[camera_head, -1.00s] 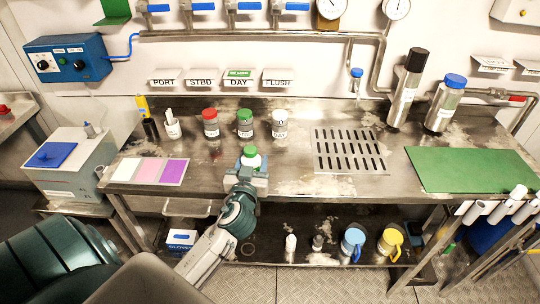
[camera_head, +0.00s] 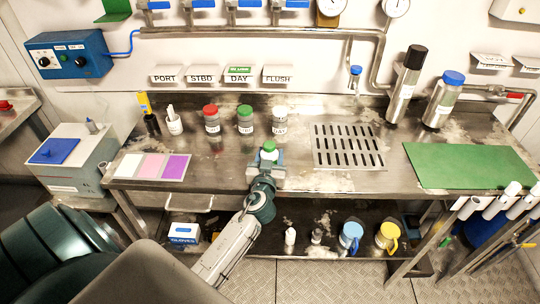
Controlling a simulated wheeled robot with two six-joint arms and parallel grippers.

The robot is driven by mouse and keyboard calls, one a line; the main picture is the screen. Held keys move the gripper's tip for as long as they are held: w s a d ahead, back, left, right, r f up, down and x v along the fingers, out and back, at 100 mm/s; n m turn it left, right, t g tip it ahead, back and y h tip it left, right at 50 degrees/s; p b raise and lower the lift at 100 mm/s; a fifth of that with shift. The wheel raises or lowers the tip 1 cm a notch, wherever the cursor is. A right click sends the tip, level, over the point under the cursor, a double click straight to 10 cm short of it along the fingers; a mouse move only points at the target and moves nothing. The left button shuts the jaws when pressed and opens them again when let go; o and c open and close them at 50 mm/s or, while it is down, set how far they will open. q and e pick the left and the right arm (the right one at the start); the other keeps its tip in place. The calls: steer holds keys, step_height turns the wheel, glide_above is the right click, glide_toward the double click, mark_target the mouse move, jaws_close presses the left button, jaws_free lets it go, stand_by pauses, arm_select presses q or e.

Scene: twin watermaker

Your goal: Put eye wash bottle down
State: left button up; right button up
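A small white bottle with a green cap (camera_head: 269,146), which I take to be the eye wash bottle, is upright between the fingers of my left gripper (camera_head: 267,158). The gripper appears shut on it, though the fingers hide most of its lower body. It is at the front part of the steel bench (camera_head: 310,182), left of the drain grille. I cannot tell whether its base touches the bench. My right gripper is not in view.
Red-capped (camera_head: 212,120), green-capped (camera_head: 245,119) and white-capped (camera_head: 280,122) jars stand behind the gripper. A colour card (camera_head: 152,167) lies left; the drain grille (camera_head: 348,147) and a green mat (camera_head: 470,167) are right. Bare bench surrounds the gripper.

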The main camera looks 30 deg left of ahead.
arm_select(q)
steer(key=shift+f, duration=0.15)
steer(key=o, duration=1.1)
